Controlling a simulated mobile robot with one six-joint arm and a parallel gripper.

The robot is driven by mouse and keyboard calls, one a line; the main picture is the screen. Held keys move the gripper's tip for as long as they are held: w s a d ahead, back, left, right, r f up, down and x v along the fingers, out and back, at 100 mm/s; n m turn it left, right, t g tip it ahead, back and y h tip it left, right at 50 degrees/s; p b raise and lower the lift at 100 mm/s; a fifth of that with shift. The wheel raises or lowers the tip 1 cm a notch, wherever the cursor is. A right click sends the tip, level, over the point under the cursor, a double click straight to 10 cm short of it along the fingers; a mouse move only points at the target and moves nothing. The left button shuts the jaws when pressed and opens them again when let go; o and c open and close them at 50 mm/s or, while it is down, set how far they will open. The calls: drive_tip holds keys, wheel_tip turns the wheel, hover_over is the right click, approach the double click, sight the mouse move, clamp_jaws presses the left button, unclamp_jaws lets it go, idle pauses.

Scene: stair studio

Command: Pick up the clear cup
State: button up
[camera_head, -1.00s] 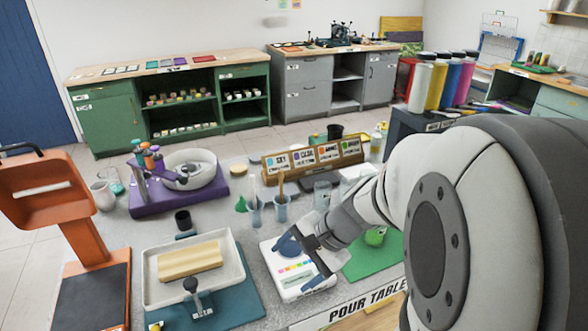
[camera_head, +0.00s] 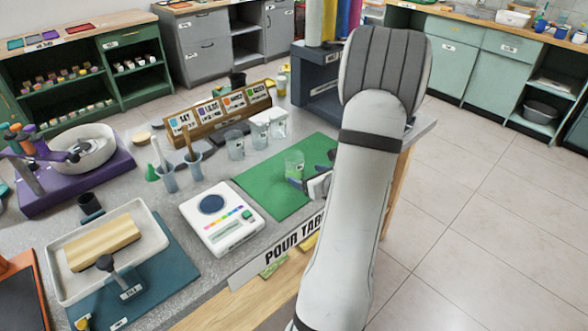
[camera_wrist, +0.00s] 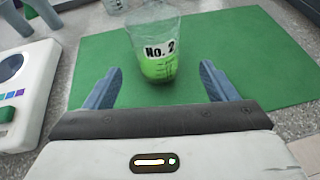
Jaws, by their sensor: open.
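A clear cup (camera_head: 294,165) with green content stands on the green mat (camera_head: 262,188). In the wrist view the clear cup (camera_wrist: 155,38) is upright, labelled "No. 2", with green in its lower part. My gripper (camera_head: 313,170) is at the cup's right side in the head view, low over the mat. In the wrist view my gripper (camera_wrist: 160,78) is open, its two blue fingers apart with the cup ahead between their lines. I cannot tell whether a finger touches the cup. Several other clear cups stand behind, among them one (camera_head: 235,145) left of the mat.
A white scale (camera_head: 222,218) lies left of the mat. Two cups with sticks, one of them here (camera_head: 194,165), stand behind it. A wooden label rack (camera_head: 215,115) is at the back. The table's front edge bears a "POUR TABLE" sign (camera_head: 290,240). The mat's left part is bare.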

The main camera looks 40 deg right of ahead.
sight(300, 172)
drive_tip(key=x, duration=0.5)
drive_tip(key=shift+a+p, duration=0.15)
drive_tip(key=shift+p, duration=0.15)
drive_tip(key=shift+c, duration=0.5)
drive_tip(key=c, duration=1)
